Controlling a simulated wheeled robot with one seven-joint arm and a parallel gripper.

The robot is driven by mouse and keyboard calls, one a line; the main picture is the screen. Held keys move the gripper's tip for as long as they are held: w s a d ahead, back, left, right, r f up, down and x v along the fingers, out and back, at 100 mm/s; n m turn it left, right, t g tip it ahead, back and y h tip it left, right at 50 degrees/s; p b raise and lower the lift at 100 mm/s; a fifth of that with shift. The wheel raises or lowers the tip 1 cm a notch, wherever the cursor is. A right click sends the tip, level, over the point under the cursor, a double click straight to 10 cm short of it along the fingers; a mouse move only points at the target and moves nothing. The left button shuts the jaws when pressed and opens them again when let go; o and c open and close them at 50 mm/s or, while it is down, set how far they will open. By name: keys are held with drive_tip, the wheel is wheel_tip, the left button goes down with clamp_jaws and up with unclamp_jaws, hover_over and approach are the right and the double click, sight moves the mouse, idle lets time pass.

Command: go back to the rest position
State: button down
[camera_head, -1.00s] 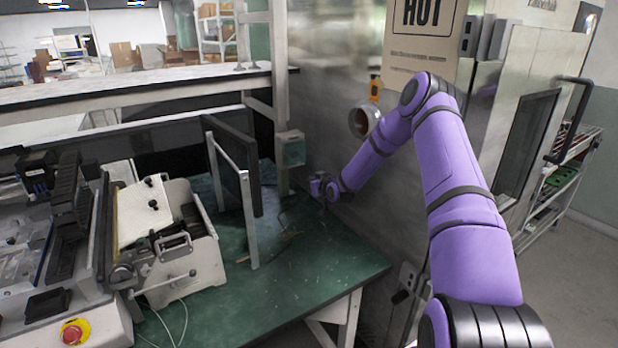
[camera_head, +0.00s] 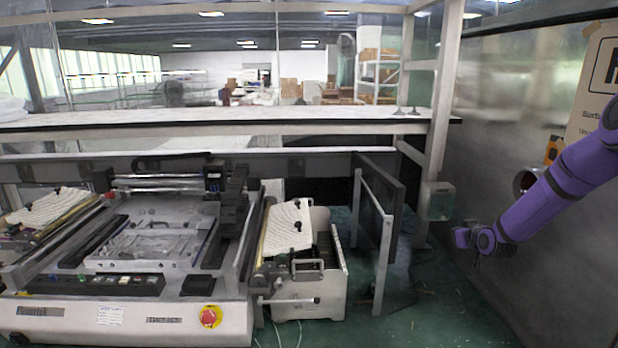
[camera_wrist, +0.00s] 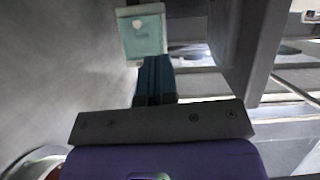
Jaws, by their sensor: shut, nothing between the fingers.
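My gripper (camera_wrist: 156,64) shows in the wrist view as two dark blue-green fingers held together, with nothing between them. In the head view, my purple arm comes in from the right edge. The gripper appears apart from the bench. A pale green box on a post (camera_wrist: 143,36) lies ahead of the fingertips in the wrist view; I cannot tell the exact gap.
In the head view, the green box (camera_head: 438,202) is left of my gripper. A dark upright panel (camera_head: 385,180) stands farther left, beside a white machine (camera_head: 160,240) with a red button (camera_head: 210,316). A steel wall (camera_head: 500,120) bounds the right.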

drive_tip(key=s+a+r+g+h, duration=0.1)
drive_tip(key=s+a+r+g, duration=0.1)
drive_tip(key=s+a+r, duration=0.35)
drive_tip(key=s+a+r+g, duration=0.1)
drive_tip(key=s+a+r, duration=0.1)
drive_tip(key=s+r, duration=0.7)
drive_tip(key=s+a+r+g+h, duration=0.15)
drive_tip(key=s+a+r, duration=0.25)
drive_tip(key=r, duration=0.6)
drive_tip(key=s+a+r+g+y, duration=0.1)
drive_tip(key=s+a+r, duration=0.1)
drive_tip(key=s, duration=1.3)
drive_tip(key=s+a+r+m+g+y, duration=0.1)
drive_tip(key=s+a+r+g, duration=0.1)
drive_tip(key=s, duration=1.4)
drive_tip(key=shift+a+r+m, duration=0.3)
drive_tip(key=shift+a+r, duration=0.3)
drive_tip(key=shift+a, duration=0.55)
drive_tip(key=shift+g, duration=0.25)
